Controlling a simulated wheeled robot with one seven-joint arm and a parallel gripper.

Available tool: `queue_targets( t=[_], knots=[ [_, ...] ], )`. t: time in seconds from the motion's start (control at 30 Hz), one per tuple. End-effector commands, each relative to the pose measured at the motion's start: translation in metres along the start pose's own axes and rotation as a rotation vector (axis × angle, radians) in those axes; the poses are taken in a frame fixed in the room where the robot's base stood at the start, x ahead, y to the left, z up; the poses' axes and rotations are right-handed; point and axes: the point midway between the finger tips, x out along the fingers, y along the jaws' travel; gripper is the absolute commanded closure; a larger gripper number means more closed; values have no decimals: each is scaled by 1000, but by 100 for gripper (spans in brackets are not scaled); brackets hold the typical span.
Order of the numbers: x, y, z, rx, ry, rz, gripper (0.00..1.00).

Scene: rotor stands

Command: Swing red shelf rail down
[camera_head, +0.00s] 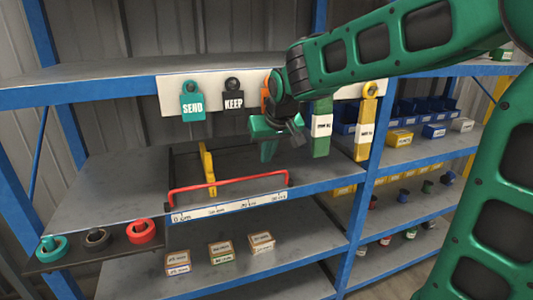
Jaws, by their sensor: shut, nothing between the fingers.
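The red shelf rail (230,181) is a thin bar with short bent ends. It stands raised along the front edge of the middle shelf (135,180), above a white ruler strip (228,207). My gripper (270,150) hangs above and behind the rail's right part, in front of the white tag board. It is shut and empty, apart from the rail in the picture. My wrist and green arm come in from the upper right and hide part of the board and an orange tag (265,97).
A yellow upright divider (208,168) stands behind the rail. Tags, including SEND (192,103) and KEEP (233,96), hang from the board (172,92). Colored rings sit on a dark ledge (75,259) at left. Small boxes (220,252) stand on the shelf below.

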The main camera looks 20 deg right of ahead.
Motion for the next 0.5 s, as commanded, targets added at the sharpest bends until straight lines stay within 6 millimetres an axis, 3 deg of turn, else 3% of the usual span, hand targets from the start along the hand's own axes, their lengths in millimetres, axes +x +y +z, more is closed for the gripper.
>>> queue_targets(
  t=[0.2,0.5],
  knots=[
    [38,0,1,0,-4,0,100],
    [63,0,1,0,-2,1,100]
  ],
)
